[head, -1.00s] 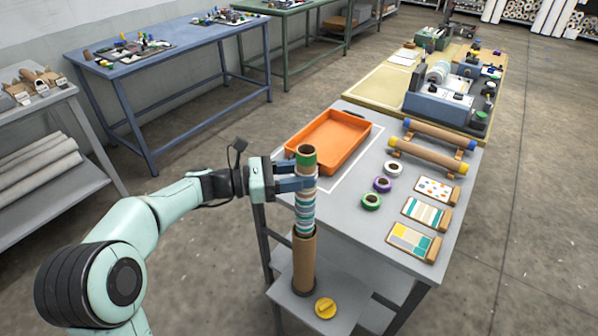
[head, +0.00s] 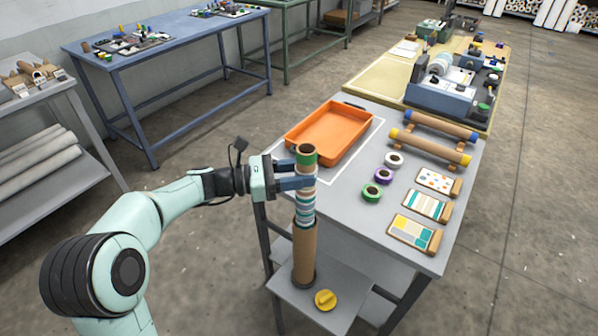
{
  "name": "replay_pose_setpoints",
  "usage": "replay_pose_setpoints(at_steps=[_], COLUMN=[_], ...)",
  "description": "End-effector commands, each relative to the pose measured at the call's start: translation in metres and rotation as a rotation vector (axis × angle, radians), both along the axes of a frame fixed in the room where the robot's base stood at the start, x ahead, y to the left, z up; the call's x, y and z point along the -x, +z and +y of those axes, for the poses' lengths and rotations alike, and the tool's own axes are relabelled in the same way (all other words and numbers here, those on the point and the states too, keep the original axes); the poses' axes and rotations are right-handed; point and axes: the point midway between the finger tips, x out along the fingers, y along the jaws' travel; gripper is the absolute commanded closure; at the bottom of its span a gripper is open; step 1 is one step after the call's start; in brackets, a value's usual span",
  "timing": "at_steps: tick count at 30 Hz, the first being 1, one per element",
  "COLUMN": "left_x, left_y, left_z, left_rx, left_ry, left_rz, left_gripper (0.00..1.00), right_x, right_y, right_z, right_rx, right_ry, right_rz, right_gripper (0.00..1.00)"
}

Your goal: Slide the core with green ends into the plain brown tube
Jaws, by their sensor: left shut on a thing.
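The core with green ends (head: 306,208) stands upright, with teal, white and grey stripes and a green band at its open top. My left gripper (head: 305,175) is shut on its upper part, just below the green band. The plain brown tube (head: 304,256) stands upright on a low grey shelf, directly under the core. The core's lower end is out of sight at the tube's mouth and appears to be inside it. My right gripper is not in view.
A yellow knob (head: 325,299) sits on the shelf beside the tube. Behind is a grey table (head: 340,215) with an orange tray (head: 329,132), tape rolls (head: 372,192), pattern cards (head: 415,232) and two tubes with coloured ends (head: 430,147). A blue bench (head: 170,55) stands back left.

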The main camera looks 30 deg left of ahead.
Motion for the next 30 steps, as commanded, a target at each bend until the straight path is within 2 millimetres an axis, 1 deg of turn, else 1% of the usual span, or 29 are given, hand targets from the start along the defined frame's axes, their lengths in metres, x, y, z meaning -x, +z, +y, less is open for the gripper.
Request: replay_pose_setpoints(at_steps=[30], left_x=[0.000], left_y=[-0.038], left_z=[0.000], left_rx=[0.001], left_ry=[0.000], left_rz=[0.001], left_gripper=[0.87], right_x=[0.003], right_y=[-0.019], right_z=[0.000], right_rx=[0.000], right_ry=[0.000], right_rz=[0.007], right_gripper=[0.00])
